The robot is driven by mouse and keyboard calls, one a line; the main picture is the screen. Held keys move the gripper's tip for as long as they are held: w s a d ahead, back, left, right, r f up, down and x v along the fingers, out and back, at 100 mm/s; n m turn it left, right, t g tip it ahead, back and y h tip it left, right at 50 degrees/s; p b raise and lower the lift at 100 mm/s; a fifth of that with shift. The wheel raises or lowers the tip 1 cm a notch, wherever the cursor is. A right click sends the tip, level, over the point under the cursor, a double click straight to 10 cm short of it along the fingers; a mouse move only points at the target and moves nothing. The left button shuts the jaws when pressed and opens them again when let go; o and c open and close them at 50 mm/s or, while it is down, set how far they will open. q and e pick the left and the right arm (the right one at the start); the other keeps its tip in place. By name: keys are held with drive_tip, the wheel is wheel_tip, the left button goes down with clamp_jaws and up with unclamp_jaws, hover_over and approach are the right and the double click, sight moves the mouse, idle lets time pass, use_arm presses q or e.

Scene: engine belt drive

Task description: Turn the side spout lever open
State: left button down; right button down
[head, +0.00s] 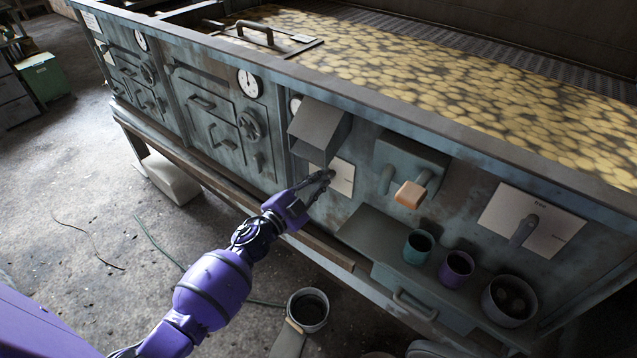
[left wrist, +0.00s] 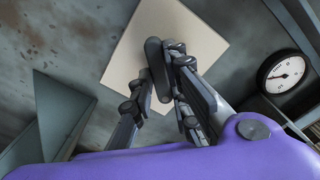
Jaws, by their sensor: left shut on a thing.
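A dark lever (left wrist: 157,66) stands on a pale square plate (left wrist: 180,22) on the machine's front, in the left wrist view. In the head view the pale plate (head: 344,178) is below an angled grey metal hood (head: 318,132). My left gripper (head: 325,177) reaches this plate from the left. Its fingers (left wrist: 164,75) are shut on the dark lever, one on each side. In the head view the gripper hides most of this lever. My right gripper is not in view.
Right of the plate are a box with an orange-tipped handle (head: 410,194) and another lever (head: 524,231) on a labelled plate. Below, a shelf holds a teal cup (head: 418,247), a purple cup (head: 456,269) and a grey pot (head: 509,301). A can (head: 308,309) stands lower down.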

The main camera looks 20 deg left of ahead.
use_arm(q)
drive_tip(key=m+b, duration=0.1)
drive_tip(key=m, duration=0.3)
drive_tip(key=shift+f+m, duration=0.1)
drive_tip(key=shift+m, duration=0.3)
drive_tip(key=m+b, duration=0.1)
drive_tip(key=m, duration=0.2)
drive_tip(key=shift+m, duration=0.7)
drive_tip(key=c, duration=1.7)
unclamp_jaws()
